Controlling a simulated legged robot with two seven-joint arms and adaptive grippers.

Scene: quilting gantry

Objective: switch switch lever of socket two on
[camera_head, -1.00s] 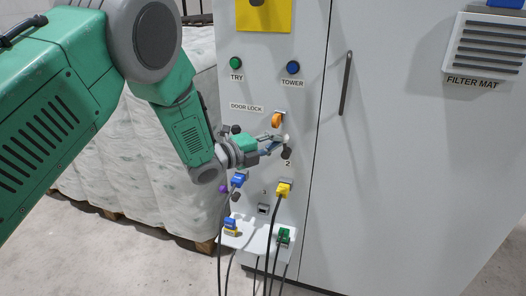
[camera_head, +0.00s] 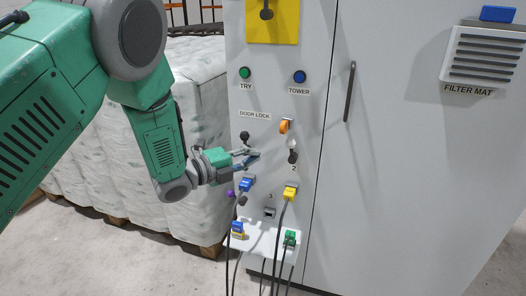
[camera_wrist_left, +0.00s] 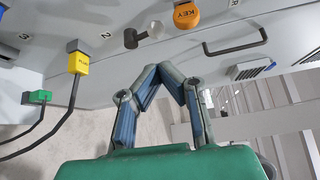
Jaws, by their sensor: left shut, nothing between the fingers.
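A yellow plug (camera_head: 291,191) is below the label. My left gripper (camera_head: 257,156) is shut and empty, to the left of the lever and apart from it in the head view. Its fingertips (camera_wrist_left: 165,68) meet in the left wrist view, below the lever in that picture. My right gripper is not in view.
The orange key (camera_head: 284,127) is just above the lever. A blue plug (camera_head: 246,184) is below my left gripper. Cables hang past a small shelf (camera_head: 262,238). A door handle (camera_head: 349,92) is to the right. Wrapped stacks (camera_head: 190,95) stand behind my arm.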

